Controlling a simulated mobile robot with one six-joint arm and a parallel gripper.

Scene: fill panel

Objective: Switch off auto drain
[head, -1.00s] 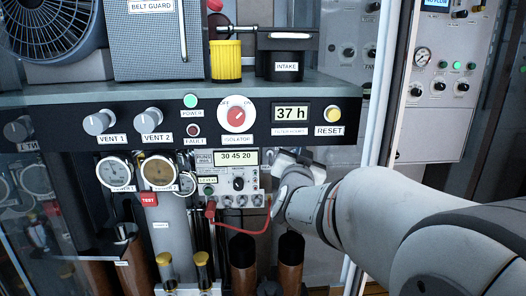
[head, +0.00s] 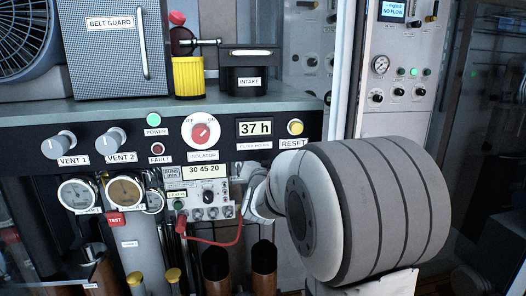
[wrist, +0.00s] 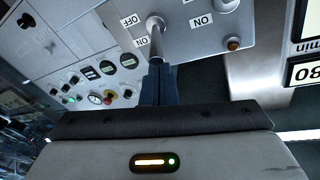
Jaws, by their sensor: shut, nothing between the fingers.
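A silver toggle lever (wrist: 155,38) shows in the wrist view, on a grey plate between OFF and ON labels. My gripper (wrist: 159,72) is shut and empty, its dark fingertips right at the lever's lower end. I cannot tell whether they touch it. A second toggle (wrist: 226,5), with an ON label, is cut by the top edge, and an amber lamp (wrist: 233,43) sits below it. No auto drain label is readable. In the head view a small control box (head: 190,188) with a "30 45 20" display hangs under the shelf; my arm's end is beside its right edge.
The isolator knob (head: 201,133), reset button (head: 295,127) and vent knobs (head: 66,142) sit on the panel above the control box. A red cable (head: 222,243) loops below it. Brown cylinders (head: 264,270) stand underneath. A large display (wrist: 305,72) is at the wrist view's right.

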